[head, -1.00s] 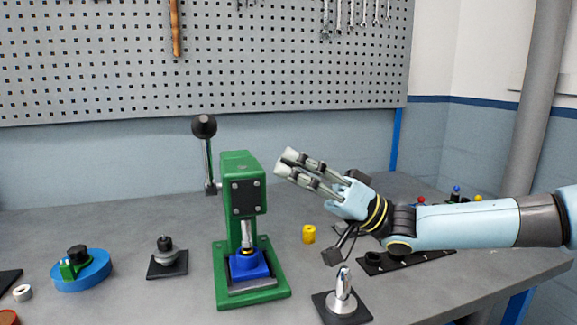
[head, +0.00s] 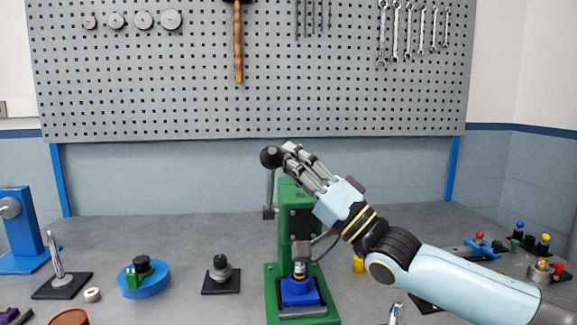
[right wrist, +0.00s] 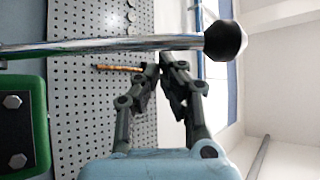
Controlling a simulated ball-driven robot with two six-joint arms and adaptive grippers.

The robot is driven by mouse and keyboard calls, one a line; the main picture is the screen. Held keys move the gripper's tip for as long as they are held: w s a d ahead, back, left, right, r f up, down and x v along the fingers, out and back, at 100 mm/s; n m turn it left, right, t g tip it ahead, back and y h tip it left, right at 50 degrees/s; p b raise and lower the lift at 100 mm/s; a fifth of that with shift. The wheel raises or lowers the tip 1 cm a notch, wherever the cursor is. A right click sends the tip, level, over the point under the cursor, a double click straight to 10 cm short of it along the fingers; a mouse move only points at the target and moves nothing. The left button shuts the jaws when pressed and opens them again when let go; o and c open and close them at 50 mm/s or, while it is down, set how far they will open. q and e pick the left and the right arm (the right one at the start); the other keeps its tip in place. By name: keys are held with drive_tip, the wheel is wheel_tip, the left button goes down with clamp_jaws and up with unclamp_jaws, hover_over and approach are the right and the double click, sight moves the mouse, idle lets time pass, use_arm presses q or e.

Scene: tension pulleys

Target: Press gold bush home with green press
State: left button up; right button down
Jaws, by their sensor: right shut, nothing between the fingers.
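The green press (head: 285,230) stands on the bench with its lever up and a black knob (head: 271,157) on top. A blue block (head: 299,291) sits in the press base under the ram. My left gripper is out of view.
A yellow cylinder (head: 359,265) stands partly behind my right arm. Left of the press are a black stand with a grey pulley (head: 220,270), a blue round fixture (head: 146,280) and a white ring (head: 92,295). Coloured-knob parts (head: 518,230) stand at the right.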

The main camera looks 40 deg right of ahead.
drive_tip(key=shift+s+a+f, duration=0.4)
drive_tip(key=shift+f, duration=0.05)
drive_tip(key=s+a+f+n+g+y+b, duration=0.2)
drive_tip(key=f+n+y+b, duration=0.4)
drive_tip(key=n+y+b, duration=0.3)
drive_tip(key=s+n+b, duration=0.1)
drive_tip(key=b, duration=0.2)
drive_tip(key=shift+s+a+b, duration=0.15)
drive_tip(key=shift+s+b, duration=0.15)
idle(0.7)
